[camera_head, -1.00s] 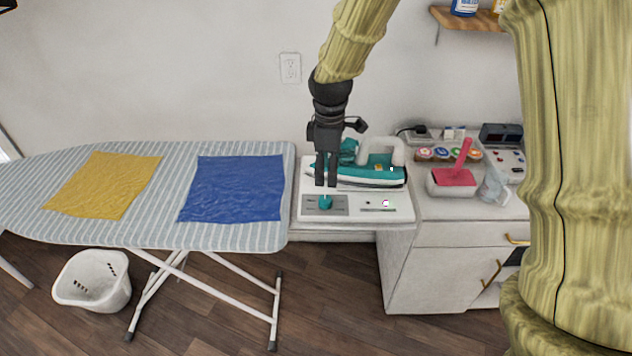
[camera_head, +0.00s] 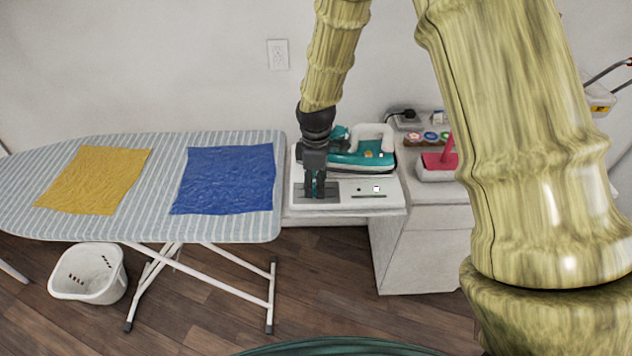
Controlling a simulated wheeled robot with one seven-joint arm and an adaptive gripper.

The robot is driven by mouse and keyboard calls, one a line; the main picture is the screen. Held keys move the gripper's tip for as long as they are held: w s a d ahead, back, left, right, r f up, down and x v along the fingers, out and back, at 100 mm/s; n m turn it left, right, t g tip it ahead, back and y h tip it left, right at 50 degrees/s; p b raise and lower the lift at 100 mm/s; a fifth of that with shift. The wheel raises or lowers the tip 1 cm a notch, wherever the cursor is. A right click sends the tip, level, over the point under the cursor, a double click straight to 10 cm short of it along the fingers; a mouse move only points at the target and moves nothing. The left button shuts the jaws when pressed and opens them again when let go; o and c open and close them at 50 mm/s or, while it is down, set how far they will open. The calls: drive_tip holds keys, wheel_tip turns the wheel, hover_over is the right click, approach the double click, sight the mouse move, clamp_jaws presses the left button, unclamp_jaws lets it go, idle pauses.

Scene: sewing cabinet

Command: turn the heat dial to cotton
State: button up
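The teal and white iron (camera_head: 364,155) rests on its white station (camera_head: 380,200) at the end of the ironing board. The heat dial is on the grey panel (camera_head: 338,190) at the station's front left. My gripper (camera_head: 314,191) points straight down over that panel, with its fingertips at the dial's place. The fingers mostly hide the dial; only a hint of teal shows between them. I cannot tell whether they press on it or stand apart around it. The dial's pointer and the panel's markings are not readable.
The ironing board (camera_head: 150,226) holds a yellow cloth (camera_head: 94,180) and a blue cloth (camera_head: 224,180). A small indicator (camera_head: 376,189) shows on the station's right. A white cabinet (camera_head: 425,248) stands to the right, with a pink-handled tool (camera_head: 440,160) on top. A white basket (camera_head: 88,273) is on the floor.

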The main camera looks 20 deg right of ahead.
drive_tip(key=shift+d+f, duration=0.1)
drive_tip(key=shift+f, duration=0.45)
drive_tip(key=c, duration=1)
drive_tip(key=shift+c, duration=0.2)
drive_tip(key=shift+m, duration=0.4)
drive_tip(key=m+p, duration=0.1)
drive_tip(key=m, duration=0.4)
drive_tip(key=shift+m, duration=0.3)
drive_tip(key=m, duration=0.5)
drive_tip(key=shift+p, duration=0.4)
drive_tip(key=shift+m, duration=0.4)
